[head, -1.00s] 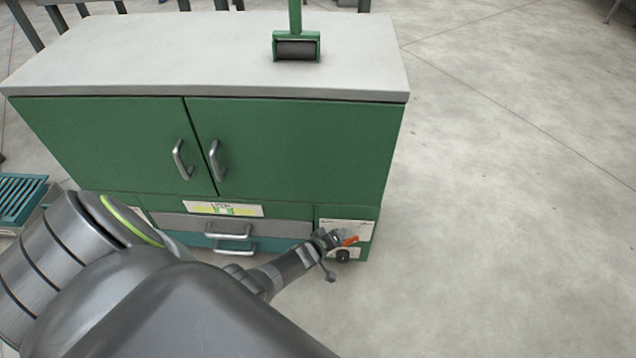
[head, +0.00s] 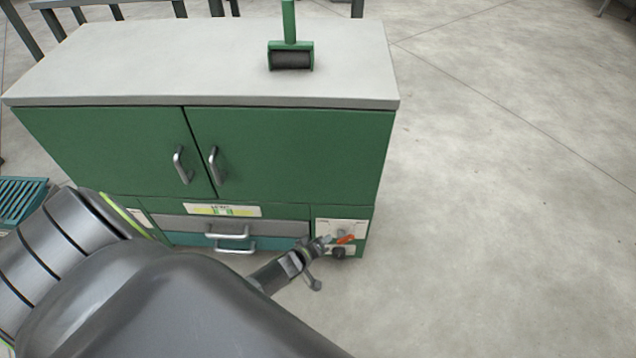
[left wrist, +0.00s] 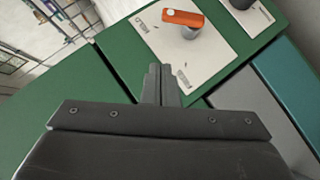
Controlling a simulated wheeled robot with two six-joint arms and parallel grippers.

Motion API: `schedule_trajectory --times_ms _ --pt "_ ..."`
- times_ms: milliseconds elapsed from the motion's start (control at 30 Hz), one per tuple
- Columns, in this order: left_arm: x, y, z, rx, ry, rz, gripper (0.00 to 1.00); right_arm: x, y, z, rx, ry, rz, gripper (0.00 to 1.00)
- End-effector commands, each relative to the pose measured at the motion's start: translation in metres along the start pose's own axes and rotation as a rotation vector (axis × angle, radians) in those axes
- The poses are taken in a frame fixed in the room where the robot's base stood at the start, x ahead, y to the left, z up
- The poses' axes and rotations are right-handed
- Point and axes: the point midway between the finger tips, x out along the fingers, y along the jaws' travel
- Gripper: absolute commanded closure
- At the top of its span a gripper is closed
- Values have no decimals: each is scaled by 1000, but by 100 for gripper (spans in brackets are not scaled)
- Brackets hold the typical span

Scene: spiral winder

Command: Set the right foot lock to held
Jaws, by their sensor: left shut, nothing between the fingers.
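The right foot lock is an orange lever (head: 346,239) on a white label plate (head: 357,227) at the cabinet's lower right front corner. In the left wrist view the orange lever (left wrist: 183,18) sits on a round grey pivot. One printed word on the plate (left wrist: 205,60) there appears to read HELD, near the left edge; another mark near the fingertips is too small to read. My left gripper (head: 324,241) is shut and empty, just left of the lever. In the left wrist view its fingertips (left wrist: 160,72) show below the lever, apart from it. My right gripper is out of view.
Drawers with metal handles (head: 228,232) are to the left, under green cabinet doors (head: 290,150). A green-framed roller (head: 291,58) stands on the cabinet top. The floor to the right is clear.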

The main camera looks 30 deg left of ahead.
Motion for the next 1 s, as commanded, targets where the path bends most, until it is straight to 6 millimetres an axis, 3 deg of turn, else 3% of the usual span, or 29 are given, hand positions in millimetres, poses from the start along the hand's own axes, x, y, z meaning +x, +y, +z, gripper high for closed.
schedule_trajectory --times_ms 400,1000 --pt "-33 3 0 -1 0 -1 100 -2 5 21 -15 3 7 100" --pt "-35 2 0 0 0 -1 100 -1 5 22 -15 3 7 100"
